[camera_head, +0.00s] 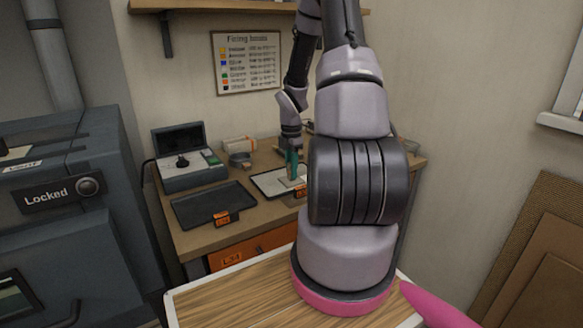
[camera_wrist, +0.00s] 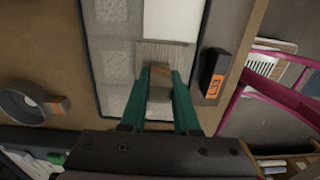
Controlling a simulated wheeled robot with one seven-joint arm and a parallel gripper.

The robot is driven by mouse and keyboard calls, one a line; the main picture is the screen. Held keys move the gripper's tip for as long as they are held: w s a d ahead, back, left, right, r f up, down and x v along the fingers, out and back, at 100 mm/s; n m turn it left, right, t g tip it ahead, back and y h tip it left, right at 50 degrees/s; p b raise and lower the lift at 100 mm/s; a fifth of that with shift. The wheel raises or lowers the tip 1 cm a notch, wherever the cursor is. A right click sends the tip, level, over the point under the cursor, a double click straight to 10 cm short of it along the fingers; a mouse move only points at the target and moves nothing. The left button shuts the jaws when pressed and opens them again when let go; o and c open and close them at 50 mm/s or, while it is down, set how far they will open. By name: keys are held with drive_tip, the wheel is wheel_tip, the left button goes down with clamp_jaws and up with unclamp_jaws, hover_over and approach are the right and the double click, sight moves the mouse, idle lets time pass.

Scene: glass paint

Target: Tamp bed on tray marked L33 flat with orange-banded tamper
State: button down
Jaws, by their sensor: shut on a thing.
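My gripper (camera_wrist: 160,75) has teal fingers shut on the brown handle of a tamper (camera_wrist: 172,52). The tamper's wide, pale, ribbed foot lies over the tray, just below a white patch; whether it touches is unclear. No orange band is clear on the tamper. The dark-rimmed tray (camera_wrist: 204,30) holds grey, grainy patches on its left and a smooth white patch (camera_wrist: 172,16) at upper right. Its orange tag (camera_wrist: 214,88) is on a black block and hard to read. In the head view my gripper (camera_head: 292,165) is above this tray (camera_head: 264,184), partly hidden by my arm.
A dark empty tray (camera_head: 212,204) tagged L34 lies left of it. An open grey case (camera_head: 186,165) and a round dish (camera_head: 240,160) stand behind. The dish also shows in the wrist view (camera_wrist: 24,101). A locked grey cabinet (camera_head: 60,210) is at left.

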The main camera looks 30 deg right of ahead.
drive_tip(key=shift+f, duration=0.3)
idle(0.9)
drive_tip(key=shift+r, duration=1.1)
drive_tip(key=shift+a, duration=3.1)
drive_tip(key=shift+f, duration=0.8)
drive_tip(key=shift+f, duration=0.35)
